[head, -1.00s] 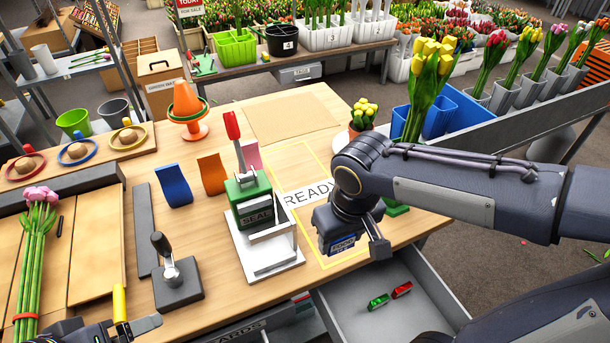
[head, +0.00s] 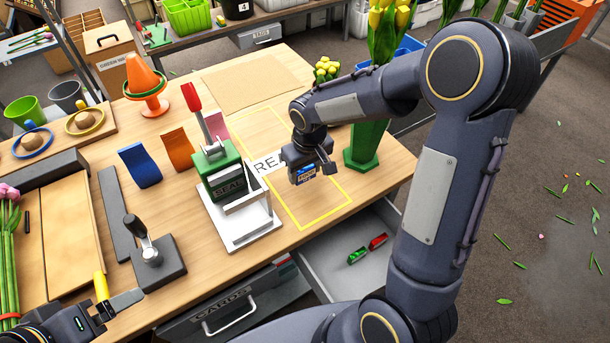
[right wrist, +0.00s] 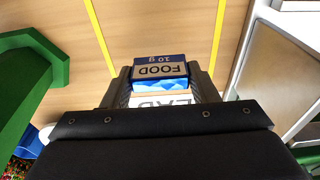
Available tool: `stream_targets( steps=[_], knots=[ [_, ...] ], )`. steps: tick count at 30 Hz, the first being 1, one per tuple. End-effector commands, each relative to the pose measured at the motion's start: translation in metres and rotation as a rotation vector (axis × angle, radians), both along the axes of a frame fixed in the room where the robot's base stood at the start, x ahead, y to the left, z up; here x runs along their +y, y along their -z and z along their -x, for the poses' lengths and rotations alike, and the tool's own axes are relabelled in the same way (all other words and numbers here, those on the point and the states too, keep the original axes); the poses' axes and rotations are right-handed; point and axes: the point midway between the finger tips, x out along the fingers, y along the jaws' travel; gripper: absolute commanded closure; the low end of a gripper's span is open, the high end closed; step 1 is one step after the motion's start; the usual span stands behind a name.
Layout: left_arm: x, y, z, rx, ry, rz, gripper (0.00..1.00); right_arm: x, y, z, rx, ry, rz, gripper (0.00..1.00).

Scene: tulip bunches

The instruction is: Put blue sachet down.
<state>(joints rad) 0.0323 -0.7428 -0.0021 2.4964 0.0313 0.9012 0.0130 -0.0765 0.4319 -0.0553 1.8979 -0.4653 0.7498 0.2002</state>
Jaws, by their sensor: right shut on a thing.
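The blue sachet (head: 305,178), with a white label, is in my right gripper (head: 306,171), over the yellow-outlined READY area. In the right wrist view the blue sachet (right wrist: 160,70) reads "FOOD 10 g" and sits between both fingers of the gripper (right wrist: 162,88). The READY lettering (head: 268,162) is partly hidden behind the gripper. Whether the sachet touches the table is unclear. My left gripper (head: 102,313) is at the bottom left edge, by a yellow-handled tool (head: 100,287); its jaws are hard to make out.
A green vase (head: 366,147) with yellow tulips stands right of the gripper. A green-and-white sealing press (head: 222,172) stands left of the area. Below, an open drawer (head: 336,272) holds a red and a green sachet (head: 357,256). Blue and orange folded pieces stand farther left.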

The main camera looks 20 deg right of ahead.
Motion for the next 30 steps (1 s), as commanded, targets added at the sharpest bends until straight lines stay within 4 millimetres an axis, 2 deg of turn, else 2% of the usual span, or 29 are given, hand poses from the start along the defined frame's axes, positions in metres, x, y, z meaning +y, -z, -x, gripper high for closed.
stream_targets(
  steps=[3,6,18,19,23,30],
  knots=[
    [0.0,0.001,0.0,0.0,0.0,0.0,0.08,0.0,0.02,0.001,0.006,-0.001,0.001,0.67],
    [0.0,0.002,0.0,0.0,0.0,0.0,0.08,0.0,0.028,0.001,0.003,0.001,-0.001,0.67],
    [0.0,0.007,0.0,0.0,0.0,0.0,0.08,0.0,0.034,0.001,0.001,0.0,-0.001,0.67],
    [0.0,0.005,0.0,0.0,0.0,0.0,0.08,0.0,0.032,0.001,0.001,0.0,-0.001,0.43],
    [0.0,0.005,0.0,0.0,0.0,0.0,0.08,0.0,0.032,0.001,0.001,0.0,-0.001,0.26],
    [0.0,0.004,0.0,0.0,0.0,0.0,0.08,0.0,0.031,0.001,0.001,0.0,-0.001,0.25]
  ],
)
